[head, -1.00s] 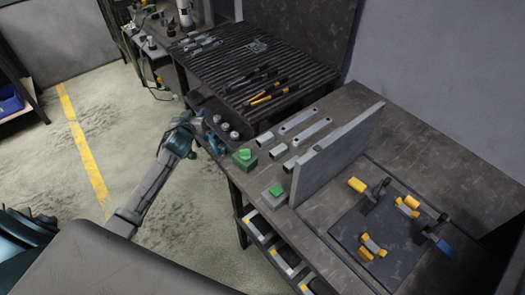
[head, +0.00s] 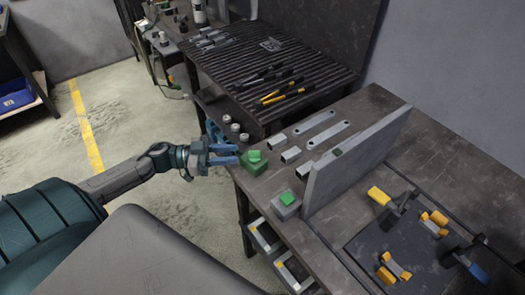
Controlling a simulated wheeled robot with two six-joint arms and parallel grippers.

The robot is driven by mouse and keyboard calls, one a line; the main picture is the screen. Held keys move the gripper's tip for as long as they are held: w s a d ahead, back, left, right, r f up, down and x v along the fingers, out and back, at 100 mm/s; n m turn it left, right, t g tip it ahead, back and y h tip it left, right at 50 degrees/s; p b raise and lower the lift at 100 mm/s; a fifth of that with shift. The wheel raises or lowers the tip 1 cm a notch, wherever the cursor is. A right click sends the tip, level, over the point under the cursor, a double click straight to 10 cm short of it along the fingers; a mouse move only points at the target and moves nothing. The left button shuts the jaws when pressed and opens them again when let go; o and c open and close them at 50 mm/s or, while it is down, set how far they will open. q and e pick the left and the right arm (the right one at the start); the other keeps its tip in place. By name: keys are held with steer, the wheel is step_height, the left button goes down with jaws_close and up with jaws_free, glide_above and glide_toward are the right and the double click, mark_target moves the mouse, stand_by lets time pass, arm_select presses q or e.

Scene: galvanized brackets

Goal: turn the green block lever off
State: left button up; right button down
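The green block (head: 252,168) stands on the near left edge of the dark bench, with a brighter green piece (head: 256,156) on top that looks like its lever. The lever's exact setting is too small to tell. My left gripper (head: 232,154) comes in from the left at about the height of the block. Its two blue fingers are apart with nothing between them, and the tips end just left of the green block. I cannot tell whether they touch it. My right gripper is not in view.
A grey block with a green top (head: 287,202) stands nearer along the bench edge. A tall grey panel (head: 355,160) rises behind it. Metal brackets (head: 313,122) lie behind the green block. A dark board (head: 415,245) with orange and blue-handled clamps is at the right.

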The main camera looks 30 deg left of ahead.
mark_target(254, 151)
arm_select(q)
steer(key=p+x, duration=0.1)
steer(key=x, duration=0.6)
steer(key=shift+w+d+r+p, duration=0.15)
steer(key=shift+w+d+p, duration=0.1)
steer(key=shift+p, duration=0.15)
steer(key=shift+x, duration=0.85)
steer(key=shift+c, duration=0.4)
jaws_close()
